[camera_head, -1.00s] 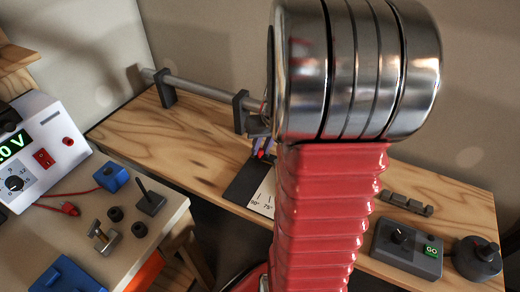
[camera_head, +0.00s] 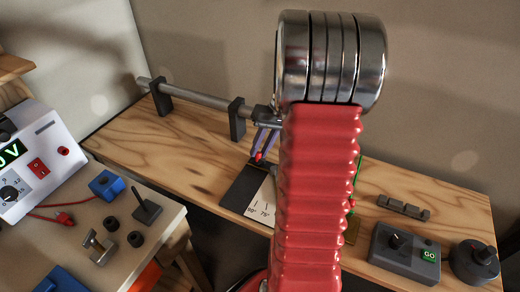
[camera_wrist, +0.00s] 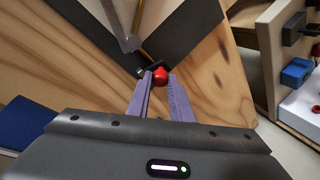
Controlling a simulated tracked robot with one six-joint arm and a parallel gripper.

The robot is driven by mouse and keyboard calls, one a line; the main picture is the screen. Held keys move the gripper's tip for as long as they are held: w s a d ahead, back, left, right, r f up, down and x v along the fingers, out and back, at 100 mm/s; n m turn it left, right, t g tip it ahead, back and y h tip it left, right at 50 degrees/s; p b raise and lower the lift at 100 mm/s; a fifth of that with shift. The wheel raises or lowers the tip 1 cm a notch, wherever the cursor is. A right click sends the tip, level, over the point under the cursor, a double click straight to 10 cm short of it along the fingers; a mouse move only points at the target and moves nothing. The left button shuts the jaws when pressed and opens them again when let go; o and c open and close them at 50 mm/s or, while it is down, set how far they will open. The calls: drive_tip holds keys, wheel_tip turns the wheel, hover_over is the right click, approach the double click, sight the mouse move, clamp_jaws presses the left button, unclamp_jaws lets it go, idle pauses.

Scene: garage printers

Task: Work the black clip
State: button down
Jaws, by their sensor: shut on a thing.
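My gripper (camera_wrist: 160,80) has two lavender fingers, with their tips close around a small round red knob in the wrist view (camera_wrist: 160,76). A small dark piece (camera_wrist: 149,70), which may be the black clip, lies right beside the knob, at the left fingertip. I cannot tell whether it joins the knob. In the head view my gripper (camera_head: 261,155) shows left of my red arm, below the grey bar, with the red knob (camera_head: 259,157) at its tips.
A grey bar (camera_head: 200,98) runs over the wooden bench (camera_head: 130,139) on dark posts (camera_head: 237,119). A black plate with a pale angle scale (camera_head: 261,203) lies below. A grey GO box (camera_head: 405,255) stands right. The left table (camera_head: 70,230) holds a power supply (camera_head: 35,160) and small parts.

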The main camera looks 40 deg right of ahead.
drive_tip(key=shift+d, duration=0.1)
drive_tip(key=c, duration=1.6)
unclamp_jaws()
drive_tip(key=v, duration=1.3)
drive_tip(key=shift+s+d+r, duration=0.1)
drive_tip(key=shift+r, duration=0.15)
